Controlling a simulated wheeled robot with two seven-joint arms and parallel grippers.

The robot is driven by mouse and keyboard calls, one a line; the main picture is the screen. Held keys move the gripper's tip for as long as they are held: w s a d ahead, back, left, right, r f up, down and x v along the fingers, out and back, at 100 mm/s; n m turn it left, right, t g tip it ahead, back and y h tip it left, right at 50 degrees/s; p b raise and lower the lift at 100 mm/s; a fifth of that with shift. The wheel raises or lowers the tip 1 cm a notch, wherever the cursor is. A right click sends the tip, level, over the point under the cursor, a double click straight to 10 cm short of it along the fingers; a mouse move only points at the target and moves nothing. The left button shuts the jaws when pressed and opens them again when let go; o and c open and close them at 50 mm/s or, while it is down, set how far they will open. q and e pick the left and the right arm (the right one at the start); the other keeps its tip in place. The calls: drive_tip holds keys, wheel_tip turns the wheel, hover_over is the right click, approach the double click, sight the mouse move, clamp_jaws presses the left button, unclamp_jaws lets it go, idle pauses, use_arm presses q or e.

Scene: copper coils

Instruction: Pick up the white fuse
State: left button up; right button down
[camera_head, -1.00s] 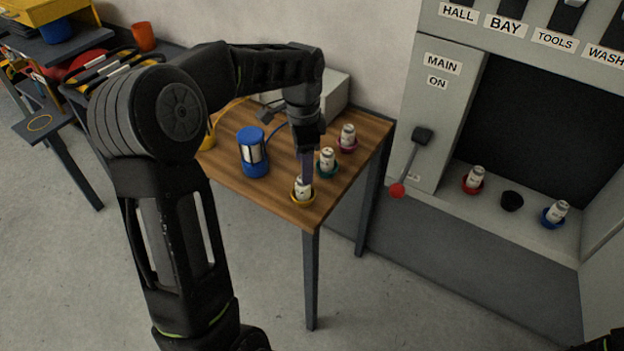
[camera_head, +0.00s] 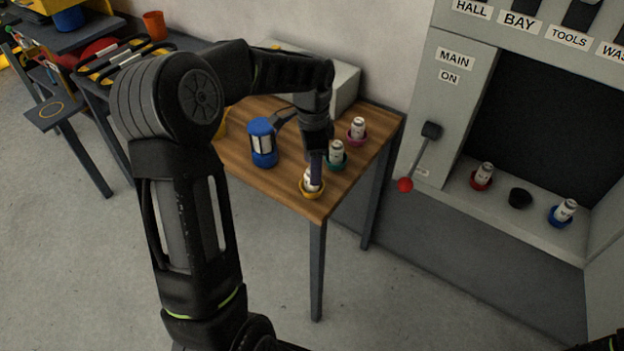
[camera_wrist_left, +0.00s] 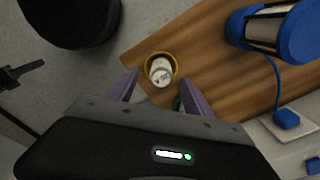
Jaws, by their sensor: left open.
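A white fuse (camera_head: 313,181) with dark markings stands in a yellow ring-like cup (camera_head: 312,194) at the table's near corner. In the left wrist view the fuse (camera_wrist_left: 160,70) sits in its yellow cup (camera_wrist_left: 149,60), ahead of and between the two fingertips. My left gripper (camera_head: 316,160) points down over it, open, its near finger hiding part of the fuse. In the left wrist view the fingers (camera_wrist_left: 160,86) are apart with nothing gripped. Similar white fuses stand in a teal cup (camera_head: 336,152) and a magenta cup (camera_head: 358,129).
A blue lantern-like object (camera_head: 263,143) with a cable stands left of the cups on the wooden table (camera_head: 262,182). The grey panel at right holds fuses in a red cup (camera_head: 482,178) and a blue cup (camera_head: 562,213), with an empty black socket (camera_head: 520,198) between. A red-knobbed lever (camera_head: 405,185) juts out.

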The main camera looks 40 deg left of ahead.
use_arm(q)
wheel_tip(320, 180, down, 4)
drive_tip(key=shift+a+f+p, duration=0.1)
drive_tip(key=shift+f+p, duration=0.1)
drive_tip(key=shift+p, duration=0.15)
idle(0.4)
clamp_jaws()
idle(0.5)
